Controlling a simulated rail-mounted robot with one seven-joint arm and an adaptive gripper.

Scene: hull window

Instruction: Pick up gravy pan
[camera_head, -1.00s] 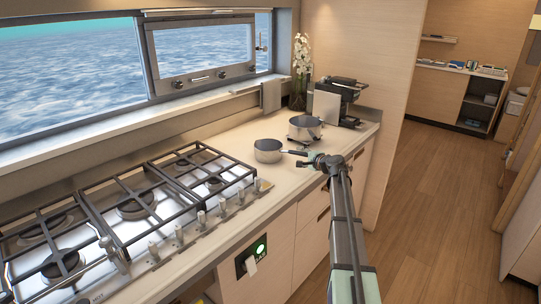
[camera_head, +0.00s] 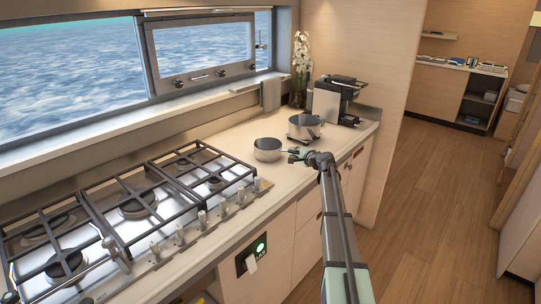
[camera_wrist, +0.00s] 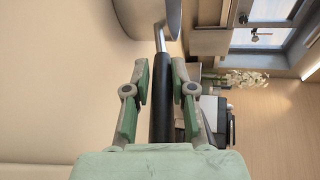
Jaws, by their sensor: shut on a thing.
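The gravy pan (camera_head: 267,150) is a small grey metal pan on the counter, right of the hob, its handle pointing right toward my arm. My gripper (camera_head: 298,155) is around that handle and covers most of it. In the wrist view, the dark handle (camera_wrist: 161,110) runs between the two green fingers of my gripper (camera_wrist: 161,75), which are shut on it. The pan's body (camera_wrist: 147,14) is cut off at the top there. I cannot see a clear gap between the pan and the counter.
A second, larger pot (camera_head: 305,128) stands just behind and right of the gravy pan. A coffee machine (camera_head: 338,98) and a vase of white flowers (camera_head: 300,70) stand farther back. The gas hob (camera_head: 135,205) lies to the left. Some counter (camera_head: 232,143) between is bare.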

